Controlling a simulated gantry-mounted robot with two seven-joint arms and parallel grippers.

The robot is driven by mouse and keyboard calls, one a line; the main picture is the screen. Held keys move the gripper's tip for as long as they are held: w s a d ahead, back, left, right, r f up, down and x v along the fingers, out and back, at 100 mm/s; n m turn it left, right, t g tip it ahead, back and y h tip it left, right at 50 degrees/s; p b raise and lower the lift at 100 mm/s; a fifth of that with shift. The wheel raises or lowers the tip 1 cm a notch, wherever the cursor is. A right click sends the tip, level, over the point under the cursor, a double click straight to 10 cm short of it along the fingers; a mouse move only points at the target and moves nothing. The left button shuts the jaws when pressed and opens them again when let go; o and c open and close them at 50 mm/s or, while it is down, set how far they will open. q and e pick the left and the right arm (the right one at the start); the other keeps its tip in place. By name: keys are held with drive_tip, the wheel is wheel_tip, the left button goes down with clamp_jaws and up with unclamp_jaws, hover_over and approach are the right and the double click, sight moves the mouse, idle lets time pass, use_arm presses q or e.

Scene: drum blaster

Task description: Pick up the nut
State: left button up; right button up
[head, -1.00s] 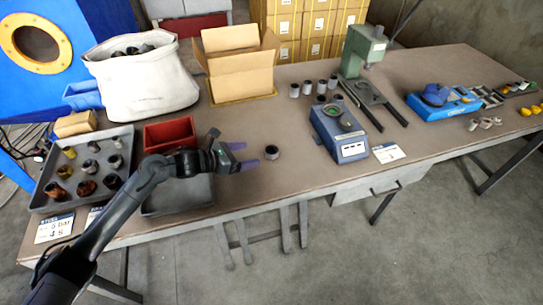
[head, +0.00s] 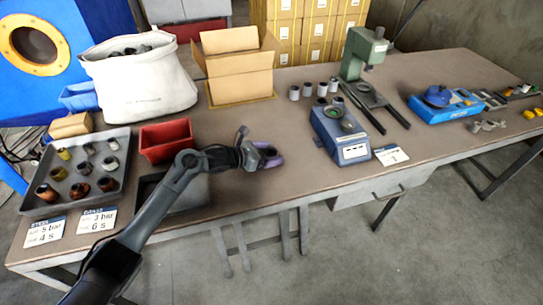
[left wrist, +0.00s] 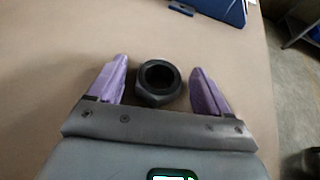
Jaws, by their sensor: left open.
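The nut is a dark grey hexagonal ring. In the left wrist view the nut (left wrist: 161,84) lies on the table between the two purple fingers of my left gripper (left wrist: 164,88). The gripper is open, with a gap on each side of the nut, wider on the right. In the head view my left gripper (head: 272,158) is over the table near its front edge, with the nut (head: 268,150) at its fingers and partly hidden. My right gripper is not in view.
A blue device (head: 341,135) stands right of the gripper, with several grey cylinders (head: 321,90) behind it. The table (head: 235,115) is clear behind the gripper.

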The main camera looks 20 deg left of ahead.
use_arm(q)
drive_tip(key=shift+a, duration=0.1)
drive_tip(key=c, duration=1.2)
drive_tip(key=shift+r, duration=0.1)
